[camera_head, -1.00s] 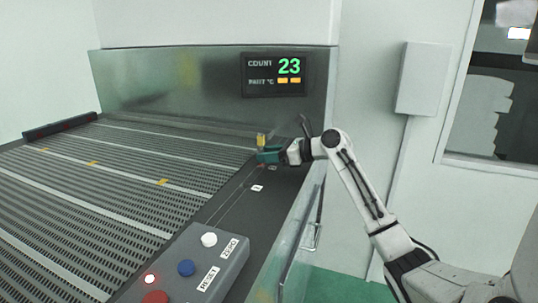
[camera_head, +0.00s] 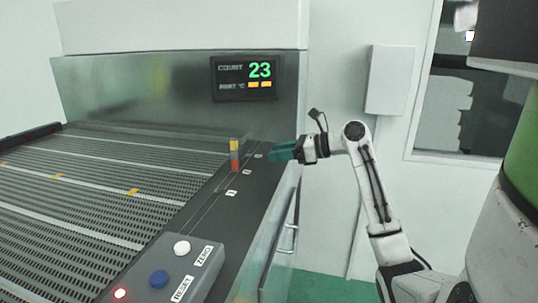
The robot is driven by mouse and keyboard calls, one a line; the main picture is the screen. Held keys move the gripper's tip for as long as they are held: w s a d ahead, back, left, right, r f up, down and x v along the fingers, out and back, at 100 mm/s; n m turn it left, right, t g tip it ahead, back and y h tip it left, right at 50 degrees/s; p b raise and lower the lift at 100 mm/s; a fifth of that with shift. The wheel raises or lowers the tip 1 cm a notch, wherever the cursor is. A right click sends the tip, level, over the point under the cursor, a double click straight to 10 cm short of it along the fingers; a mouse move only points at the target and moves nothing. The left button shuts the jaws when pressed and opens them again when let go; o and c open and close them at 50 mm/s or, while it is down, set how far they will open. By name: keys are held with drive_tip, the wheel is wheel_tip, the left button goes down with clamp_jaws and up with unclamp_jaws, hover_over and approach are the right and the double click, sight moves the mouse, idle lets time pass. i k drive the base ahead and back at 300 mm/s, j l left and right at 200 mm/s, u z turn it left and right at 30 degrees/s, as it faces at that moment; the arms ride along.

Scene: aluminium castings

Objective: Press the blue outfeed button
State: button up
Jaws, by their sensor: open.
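The blue button (camera_head: 159,279) is a round cap on a grey control box (camera_head: 215,262) at the bottom left, beside the label RESET. Nothing covers it. A white button (camera_head: 182,248) sits behind it on the same box, beside the label ZERO. My gripper (camera_head: 272,153), with teal fingers, is open above the conveyor's right-hand edge, well behind and to the right of the blue button. It points left, and nothing shows between its fingers.
A small red and yellow post (camera_head: 235,156) stands on the dark strip left of my gripper. The slatted conveyor (camera_head: 75,215) fills the left. A display (camera_head: 246,77) reads COUNT 23. A red light (camera_head: 120,293) glows on the box. A metal side panel (camera_head: 277,240) borders the right.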

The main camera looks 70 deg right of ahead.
sight(158, 278)
drive_tip(key=k+l, duration=0.1)
drive_tip(key=k, duration=0.9)
